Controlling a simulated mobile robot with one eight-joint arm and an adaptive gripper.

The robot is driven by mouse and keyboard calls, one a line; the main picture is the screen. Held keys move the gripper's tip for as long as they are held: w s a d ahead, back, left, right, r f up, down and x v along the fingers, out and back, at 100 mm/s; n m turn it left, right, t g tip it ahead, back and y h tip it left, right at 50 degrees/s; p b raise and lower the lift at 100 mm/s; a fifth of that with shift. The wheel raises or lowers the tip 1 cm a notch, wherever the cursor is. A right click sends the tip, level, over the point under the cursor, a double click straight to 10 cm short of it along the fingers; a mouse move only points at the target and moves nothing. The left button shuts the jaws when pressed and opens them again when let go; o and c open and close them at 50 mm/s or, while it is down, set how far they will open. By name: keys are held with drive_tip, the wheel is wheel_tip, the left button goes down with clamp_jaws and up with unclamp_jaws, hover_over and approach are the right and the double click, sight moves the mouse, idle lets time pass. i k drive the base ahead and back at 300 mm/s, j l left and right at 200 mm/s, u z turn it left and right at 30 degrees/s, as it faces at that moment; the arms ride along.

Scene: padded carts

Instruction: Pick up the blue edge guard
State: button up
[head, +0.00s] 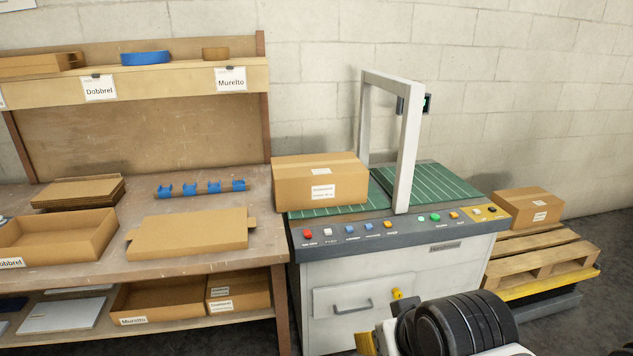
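A row of several small blue edge guards (214,187) lies on the wooden workbench (150,268), toward its back right. They are open, clip-like pieces set along a brownish strip. My gripper (381,318) shows partly at the bottom, right of centre, in front of the grey machine cart. Its two yellow fingertips appear spread apart with nothing between them. It is well to the right of the blue guards and nearer to me, touching none of them. My dark wrist hides part of the gripper.
A flat carton (190,230) lies in front of the guards. An open box (60,236) and stacked cardboard (78,193) are left. A shelf (190,78) holds a blue ring (145,58). A closed box (320,180) sits by a white frame (409,150) on the cart (400,262).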

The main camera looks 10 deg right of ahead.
sight(240, 185)
drive_tip(key=i+j+z, duration=0.2)
drive_tip(key=i+j, duration=0.2)
drive_tip(key=i, duration=0.15)
drive_tip(key=i+j+z, duration=0.25)
drive_tip(key=i+j, duration=0.25)
drive_tip(key=i+j+z, duration=0.2)
drive_tip(key=i+j, duration=0.25)
drive_tip(key=j, duration=0.15)
drive_tip(key=i+j+z, duration=0.2)
drive_tip(key=i+j, duration=0.2)
drive_tip(key=j, duration=0.25)
